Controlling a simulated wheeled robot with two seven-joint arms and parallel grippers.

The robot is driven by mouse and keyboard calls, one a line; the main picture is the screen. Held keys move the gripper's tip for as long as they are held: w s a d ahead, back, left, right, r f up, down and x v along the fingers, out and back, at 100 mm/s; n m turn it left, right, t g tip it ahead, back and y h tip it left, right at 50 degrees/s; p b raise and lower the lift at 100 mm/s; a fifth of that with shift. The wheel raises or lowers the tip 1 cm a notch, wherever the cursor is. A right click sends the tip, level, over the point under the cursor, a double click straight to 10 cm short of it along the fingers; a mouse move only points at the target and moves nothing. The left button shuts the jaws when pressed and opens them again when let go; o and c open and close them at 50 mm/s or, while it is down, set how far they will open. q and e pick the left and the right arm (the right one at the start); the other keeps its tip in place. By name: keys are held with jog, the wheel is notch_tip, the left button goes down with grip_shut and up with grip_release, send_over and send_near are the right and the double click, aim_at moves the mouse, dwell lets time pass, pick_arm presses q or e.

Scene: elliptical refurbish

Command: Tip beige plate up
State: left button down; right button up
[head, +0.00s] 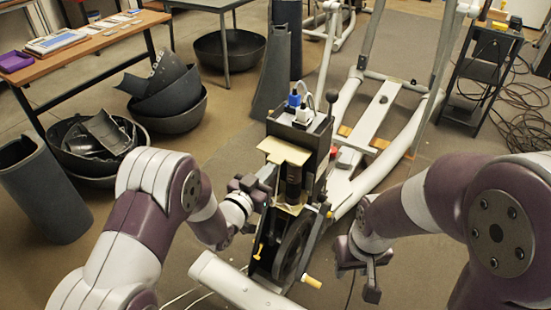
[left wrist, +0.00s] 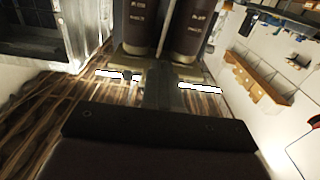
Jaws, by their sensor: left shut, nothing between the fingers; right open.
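The beige plate (head: 284,151) sits tilted on the upper front of the dark elliptical housing (head: 312,140), above a black cylinder (head: 293,186). My left gripper (head: 262,186) is shut and empty at the housing's left side, just below the plate's left part. I cannot tell whether it touches the plate. In the left wrist view, two dark cylinders with white lettering (left wrist: 184,28) stand beyond the gripper's dark body; the plate is not clearly made out there. My right gripper (head: 358,268) is open and empty, low to the right of the machine, apart from it.
A blue and a white connector (head: 297,105) with a cable sit atop the housing. A black flywheel (head: 293,248) and yellow-handled parts (head: 311,281) are below. Black shells (head: 168,95) lie at left; a wooden table (head: 85,45) stands behind. A cart (head: 485,70) is at right.

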pick_arm(q)
jog(key=shift+r+p, duration=1.25)
jog(key=shift+r, duration=0.8)
jog(key=r, duration=0.1)
jog(key=r+p, duration=0.1)
jog(key=w+r+p, duration=0.1)
jog(key=shift+d+r, duration=0.2)
jog(key=shift+d, duration=0.15)
jog(key=shift+w+d+r+p, duration=0.15)
jog(key=shift+w+d+r, duration=0.3)
jog(key=shift+w+r, duration=0.2)
jog(key=shift+w+d+r+p, duration=0.15)
jog(key=shift+w+d+r, duration=0.3)
jog(key=shift+w+r, duration=0.15)
